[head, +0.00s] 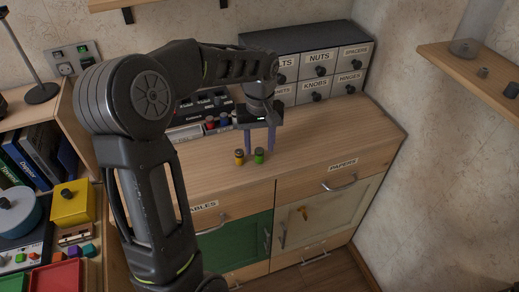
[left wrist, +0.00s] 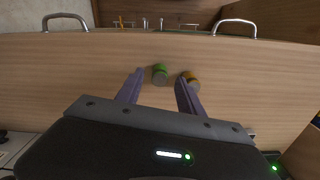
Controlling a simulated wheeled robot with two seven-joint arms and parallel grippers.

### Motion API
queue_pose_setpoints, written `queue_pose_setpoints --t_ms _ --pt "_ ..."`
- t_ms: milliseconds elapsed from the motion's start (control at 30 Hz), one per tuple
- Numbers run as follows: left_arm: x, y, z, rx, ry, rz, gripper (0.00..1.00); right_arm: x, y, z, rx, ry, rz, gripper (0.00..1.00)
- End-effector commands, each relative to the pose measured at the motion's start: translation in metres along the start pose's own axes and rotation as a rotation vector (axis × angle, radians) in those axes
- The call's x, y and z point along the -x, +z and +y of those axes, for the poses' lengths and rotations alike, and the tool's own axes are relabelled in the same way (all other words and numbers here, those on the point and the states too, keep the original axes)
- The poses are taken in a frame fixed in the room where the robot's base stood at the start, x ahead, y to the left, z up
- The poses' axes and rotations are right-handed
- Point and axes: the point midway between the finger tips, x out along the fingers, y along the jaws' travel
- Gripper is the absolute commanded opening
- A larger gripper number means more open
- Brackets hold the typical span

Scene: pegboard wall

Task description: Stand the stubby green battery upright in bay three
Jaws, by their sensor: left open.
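A stubby green battery (head: 259,156) stands on the wooden counter near its front edge. In the left wrist view, the green battery (left wrist: 160,74) shows between and a little beyond the fingertips, and the yellow battery (left wrist: 191,77) is close to the right-hand fingertip. I cannot tell whether they touch. A low rack (head: 187,132) with red and blue items near it is partly hidden behind my arm; bay numbers are unreadable.
A drawer cabinet (head: 319,68) with labelled drawers stands at the back of the counter (head: 340,132). The counter's right side is clear. A wall shelf (head: 480,76) with small parts juts in at upper right. A shelf with books and bins is at left.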

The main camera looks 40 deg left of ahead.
Motion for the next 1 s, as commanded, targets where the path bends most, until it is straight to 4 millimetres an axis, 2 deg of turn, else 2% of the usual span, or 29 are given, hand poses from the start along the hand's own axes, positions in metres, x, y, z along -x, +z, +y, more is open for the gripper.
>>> queue_pose_setpoints --t_ms 200,433,600,1000 --pt "0.047 -0.001 0.001 -0.001 0.003 0.005 0.45 -0.002 0.0 0.001 0.0 0.0 0.0 0.36" --pt "0.085 0.0 0.001 -0.001 0.002 0.003 0.45 -0.002 0.0 0.001 0.0 0.0 0.0 0.36" --pt "0.095 0.0 0.0 -0.001 0.001 0.001 0.45 -0.002 0.0 0.001 0.0 0.0 0.0 0.36" --pt "0.095 0.0 0.0 -0.001 0.001 0.0 0.45 -0.002 0.0 0.001 0.0 0.0 0.0 0.36"
